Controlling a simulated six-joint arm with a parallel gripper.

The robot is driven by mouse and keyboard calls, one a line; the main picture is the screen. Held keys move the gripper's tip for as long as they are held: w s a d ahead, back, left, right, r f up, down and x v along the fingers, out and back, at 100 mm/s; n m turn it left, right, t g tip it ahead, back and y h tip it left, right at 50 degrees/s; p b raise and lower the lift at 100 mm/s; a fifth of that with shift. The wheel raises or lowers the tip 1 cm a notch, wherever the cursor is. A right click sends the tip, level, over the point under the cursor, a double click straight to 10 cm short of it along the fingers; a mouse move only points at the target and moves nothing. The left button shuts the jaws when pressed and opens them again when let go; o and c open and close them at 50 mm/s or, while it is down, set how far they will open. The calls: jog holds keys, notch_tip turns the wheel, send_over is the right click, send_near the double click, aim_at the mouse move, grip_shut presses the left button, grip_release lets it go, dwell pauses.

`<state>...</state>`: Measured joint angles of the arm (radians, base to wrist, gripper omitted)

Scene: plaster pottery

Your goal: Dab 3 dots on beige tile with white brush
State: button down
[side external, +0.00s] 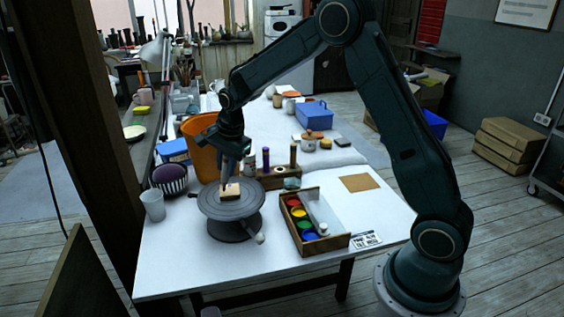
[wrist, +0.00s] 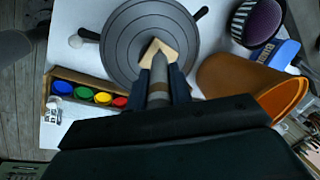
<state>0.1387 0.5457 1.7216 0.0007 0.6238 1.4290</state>
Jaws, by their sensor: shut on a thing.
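A beige tile (side external: 231,192) lies on the round grey turntable (side external: 217,207) on the white table. In the wrist view the tile (wrist: 166,46) shows partly behind the brush. My gripper (side external: 226,160) points down over the turntable and is shut on the brush. The brush (wrist: 158,80) looks greyish in the wrist view and reaches down to the tile. I cannot tell whether its tip touches the tile. No dots can be made out on the visible part of the tile.
A wooden box (side external: 329,242) with red, yellow, green and blue paint pots stands right of the turntable. An orange bucket (side external: 196,137), a brush stand (side external: 281,176), a striped bowl (side external: 170,184) and a grey cup (side external: 153,206) stand around it. The front left tabletop is clear.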

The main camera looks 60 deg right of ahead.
jog(key=shift+f, duration=0.45)
dwell(0.3)
jog(key=shift+r, duration=0.15)
dwell(0.5)
jog(key=shift+r, duration=2.15)
jog(key=shift+s, duration=0.1)
jog(key=shift+s+d+f, duration=0.35)
jog(key=shift+s+d, duration=0.2)
jog(key=shift+s, duration=0.05)
jog(key=shift+s+d+f, duration=0.3)
jog(key=shift+s+d, duration=0.2)
jog(key=shift+s, duration=0.05)
jog(key=shift+f, duration=0.35)
jog(key=shift+f, duration=0.75)
jog(key=shift+f, duration=0.55)
